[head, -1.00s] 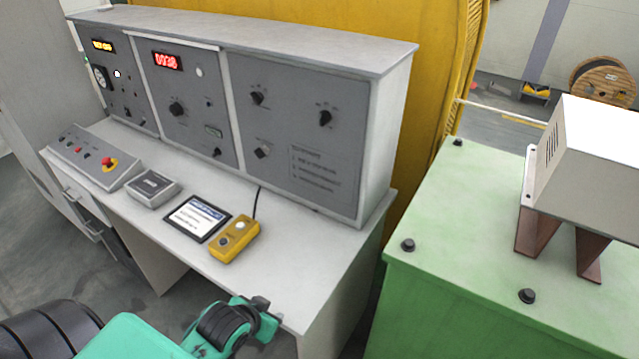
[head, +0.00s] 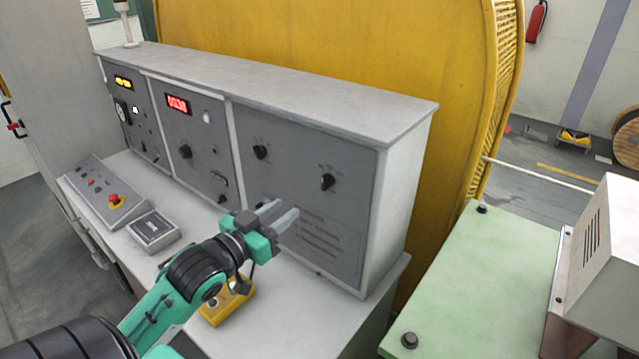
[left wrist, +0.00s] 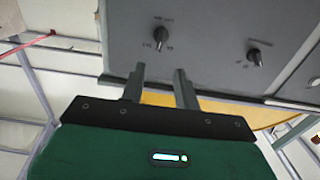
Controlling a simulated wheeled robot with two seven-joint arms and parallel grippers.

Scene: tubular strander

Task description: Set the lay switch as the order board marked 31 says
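The grey control panel (head: 350,225) on the desk carries rotary switches. Its right section has an upper left black knob (head: 260,152) and an upper right black knob (head: 327,181); the labels are too small to read, so I cannot tell which is the lay switch. A lower knob there is mostly hidden by my left gripper (head: 280,212), which is open and empty in front of this section, below the knobs. In the left wrist view, its fingers (left wrist: 159,75) are apart, with one knob (left wrist: 166,38) beyond them and another knob (left wrist: 255,57) to the right. No board marked 31 is visible.
A yellow pendant box (head: 228,303) lies on the desk under my left arm. A grey box (head: 153,231) and a console with a red button (head: 116,200) are at the left. A green cabinet (head: 480,285) stands at the right.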

